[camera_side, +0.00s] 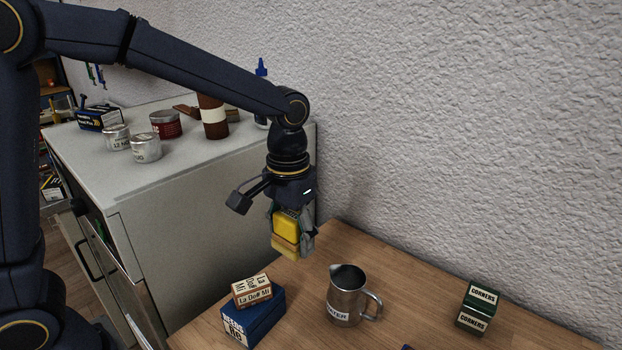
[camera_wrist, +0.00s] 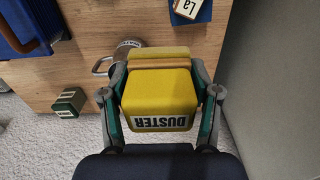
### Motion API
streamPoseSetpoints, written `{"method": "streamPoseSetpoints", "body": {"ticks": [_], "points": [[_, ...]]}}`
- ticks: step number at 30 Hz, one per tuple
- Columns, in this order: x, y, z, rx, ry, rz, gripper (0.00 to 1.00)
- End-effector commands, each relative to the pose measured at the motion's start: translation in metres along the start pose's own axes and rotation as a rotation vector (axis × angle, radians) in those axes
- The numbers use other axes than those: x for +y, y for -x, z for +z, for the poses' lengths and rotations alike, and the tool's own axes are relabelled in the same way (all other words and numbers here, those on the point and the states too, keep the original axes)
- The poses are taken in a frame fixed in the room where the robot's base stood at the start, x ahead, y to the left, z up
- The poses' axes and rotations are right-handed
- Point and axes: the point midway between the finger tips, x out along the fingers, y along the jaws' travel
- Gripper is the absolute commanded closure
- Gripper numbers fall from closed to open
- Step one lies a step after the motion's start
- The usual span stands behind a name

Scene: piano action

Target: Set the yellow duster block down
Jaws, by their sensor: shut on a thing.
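The yellow duster block (camera_side: 286,232) is held in my gripper (camera_side: 292,236), which points downward. In the side view the block hangs above the back left part of the wooden table (camera_side: 400,278), near the white cabinet. In the wrist view the block (camera_wrist: 158,98) sits between the two fingers of my gripper (camera_wrist: 160,100), with its DUSTER label facing the camera. A tan layer (camera_wrist: 160,62) shows along its far edge. The exact gap between block and table is hard to judge.
A metal pitcher (camera_side: 345,300) stands mid-table. A blue box (camera_side: 254,318) with a smaller labelled box (camera_side: 252,291) on top is at front left. The white cabinet (camera_side: 220,200) rises behind left, and the wall bounds the back.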

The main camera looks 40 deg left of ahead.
Motion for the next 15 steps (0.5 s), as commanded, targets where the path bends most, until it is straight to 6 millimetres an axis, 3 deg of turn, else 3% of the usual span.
{"method": "streamPoseSetpoints", "body": {"ticks": [6, 15], "points": [[0.032, 0.001, 0.068, 0.001, -0.007, 0.000, 0.76], [0.043, -0.006, 0.133, 0.003, -0.002, -0.004, 0.76]]}}
